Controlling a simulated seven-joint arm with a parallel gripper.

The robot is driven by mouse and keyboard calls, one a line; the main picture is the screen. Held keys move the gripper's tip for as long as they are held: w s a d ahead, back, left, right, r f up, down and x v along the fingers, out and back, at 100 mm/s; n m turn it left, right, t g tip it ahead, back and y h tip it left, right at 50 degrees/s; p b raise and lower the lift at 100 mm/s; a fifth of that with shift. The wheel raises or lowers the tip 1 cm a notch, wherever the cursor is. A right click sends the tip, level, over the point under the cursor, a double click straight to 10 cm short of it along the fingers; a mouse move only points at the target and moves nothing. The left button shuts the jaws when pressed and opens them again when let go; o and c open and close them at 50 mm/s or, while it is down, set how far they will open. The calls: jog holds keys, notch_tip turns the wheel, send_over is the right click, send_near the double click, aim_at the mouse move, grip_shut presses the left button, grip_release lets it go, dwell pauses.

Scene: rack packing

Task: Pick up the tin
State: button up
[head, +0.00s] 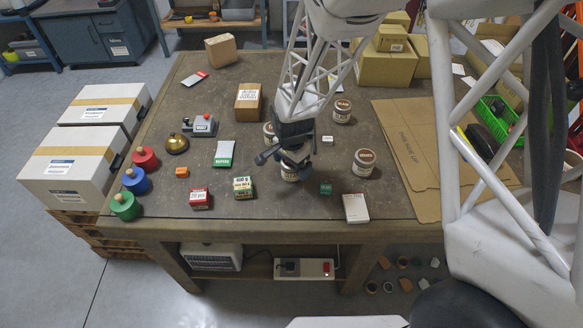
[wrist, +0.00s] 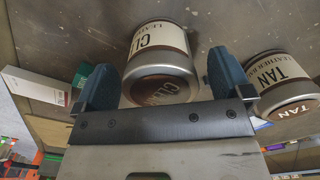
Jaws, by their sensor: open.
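Several round tins with white labels and brown bands stand on the workbench. One tin (head: 289,174) is mostly hidden under my gripper (head: 287,160) in the head view. In the wrist view a tin with a label starting "CL" (wrist: 162,42) lies between the two blue fingers of my gripper (wrist: 161,72). The fingers are open, one on each side of it, with a small gap visible. A tin marked "TAN" (wrist: 277,80) is beside the right finger in the wrist view. Other tins stand at the back right (head: 342,111), at the right (head: 363,163) and behind my gripper (head: 269,131).
A green-and-cream box (head: 243,187) and a red box (head: 200,199) are on the left. Flat cardboard (head: 412,150) covers the right side. The bench (head: 290,212) is bare along its front.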

jog(key=shift+f, duration=1.05)
jog(key=c, duration=1)
jog(key=shift+c, duration=0.2)
jog(key=shift+r, duration=0.15)
jog(key=shift+r, duration=0.75)
notch_tip(320, 180, up, 2)
jog(key=s+d, duration=0.1)
jog(key=s, duration=0.4)
jog(key=s+d, duration=0.2)
jog(key=s, duration=0.3)
jog(key=s+d+r, duration=0.1)
jog(key=s+d, duration=0.1)
jog(key=s, duration=0.3)
jog(key=shift+s+r, duration=0.1)
